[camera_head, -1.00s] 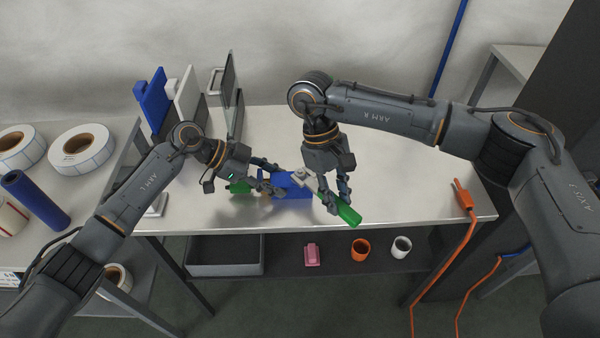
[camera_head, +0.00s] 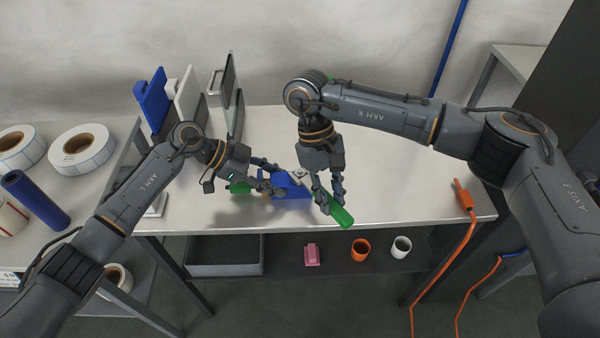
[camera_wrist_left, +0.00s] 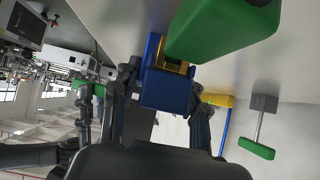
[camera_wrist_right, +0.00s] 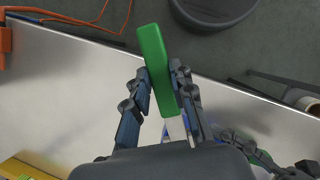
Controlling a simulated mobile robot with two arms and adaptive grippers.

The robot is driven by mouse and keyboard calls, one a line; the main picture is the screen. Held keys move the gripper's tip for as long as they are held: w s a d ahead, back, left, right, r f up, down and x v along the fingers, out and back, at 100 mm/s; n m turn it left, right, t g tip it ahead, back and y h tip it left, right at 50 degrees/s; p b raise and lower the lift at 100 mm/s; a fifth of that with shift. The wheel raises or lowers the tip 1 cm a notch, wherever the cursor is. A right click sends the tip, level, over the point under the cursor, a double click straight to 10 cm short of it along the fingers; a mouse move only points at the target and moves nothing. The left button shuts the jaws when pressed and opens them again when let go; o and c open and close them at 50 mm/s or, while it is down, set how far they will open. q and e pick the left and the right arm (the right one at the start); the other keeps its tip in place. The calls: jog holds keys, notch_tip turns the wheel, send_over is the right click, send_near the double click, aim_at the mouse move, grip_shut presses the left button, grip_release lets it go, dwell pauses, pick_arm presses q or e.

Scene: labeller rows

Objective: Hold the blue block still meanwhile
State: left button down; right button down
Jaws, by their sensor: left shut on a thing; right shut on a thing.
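The blue block (camera_head: 293,190) stands near the table's front edge, with a small grey plate (camera_head: 299,174) at its top. My left gripper (camera_head: 277,184) is shut on it from the left. In the left wrist view the blue block (camera_wrist_left: 165,90) sits between the fingers, with a yellow-orange part beside it.
Blue and white upright panels (camera_head: 153,100) stand at the back left. A shelf below holds a grey bin (camera_head: 225,268), a pink item (camera_head: 312,256) and two cups (camera_head: 361,248). The table's right half is mostly clear.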

jog(key=shift+s+a+m, duration=0.15)
jog(key=shift+a+m, duration=0.15)
jog(key=shift+m, duration=0.1)
jog(key=shift+a, duration=0.1)
jog(key=shift+s+a+m+g+y, duration=0.3)
jog(key=shift+s+a+m+y, duration=0.1)
jog(key=shift+a+m, duration=0.4)
jog(key=shift+s+a+m+y, duration=0.2)
jog(key=shift+a+m+y, duration=0.2)
jog(key=shift+a+m, duration=0.45)
jog(key=shift+m, duration=0.35)
jog(key=shift+s+a+m+y, duration=0.1)
jog(key=shift+a+m+y, duration=0.3)
jog(key=shift+a+m, duration=0.35)
